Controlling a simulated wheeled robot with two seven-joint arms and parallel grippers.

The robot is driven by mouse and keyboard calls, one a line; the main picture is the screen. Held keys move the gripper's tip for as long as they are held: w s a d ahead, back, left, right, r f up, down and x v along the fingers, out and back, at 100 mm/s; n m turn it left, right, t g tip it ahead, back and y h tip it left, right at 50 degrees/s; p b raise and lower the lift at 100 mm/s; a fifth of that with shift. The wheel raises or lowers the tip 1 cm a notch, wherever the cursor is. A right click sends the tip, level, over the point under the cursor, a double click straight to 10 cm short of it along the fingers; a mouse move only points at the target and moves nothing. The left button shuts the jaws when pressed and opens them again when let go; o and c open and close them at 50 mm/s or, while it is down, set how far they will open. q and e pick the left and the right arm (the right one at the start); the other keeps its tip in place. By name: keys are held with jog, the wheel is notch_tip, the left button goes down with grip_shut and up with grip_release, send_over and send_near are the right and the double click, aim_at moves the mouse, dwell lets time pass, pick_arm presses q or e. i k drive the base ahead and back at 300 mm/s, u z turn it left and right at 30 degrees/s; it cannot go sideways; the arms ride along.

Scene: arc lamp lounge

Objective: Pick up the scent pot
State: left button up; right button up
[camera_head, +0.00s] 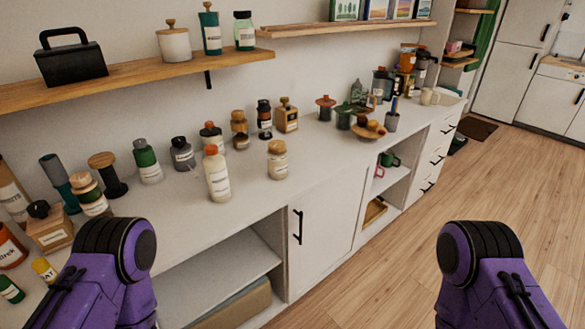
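I cannot tell for sure which item is the scent pot. A squat cream jar with a wooden lid and a small label (277,163) stands upright near the front edge of the white counter (244,200). A white pot with a wooden knobbed lid (174,44) stands on the upper left wooden shelf. A taller cream bottle with an orange cap (217,177) stands left of the cream jar. Only purple and black links of my two arms show at the bottom left and bottom right, well apart from these items. Neither gripper is in view.
Several bottles and jars crowd the counter's left part, including a green bottle (147,163) and a dark spool-shaped item (107,175). A wooden-lidded dish (369,130) stands farther right. The wooden floor (395,270) in front is clear.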

aim_at(277, 163)
jog(key=z, duration=1.65)
jog(key=i, duration=1.55)
jog(key=u, duration=1.25)
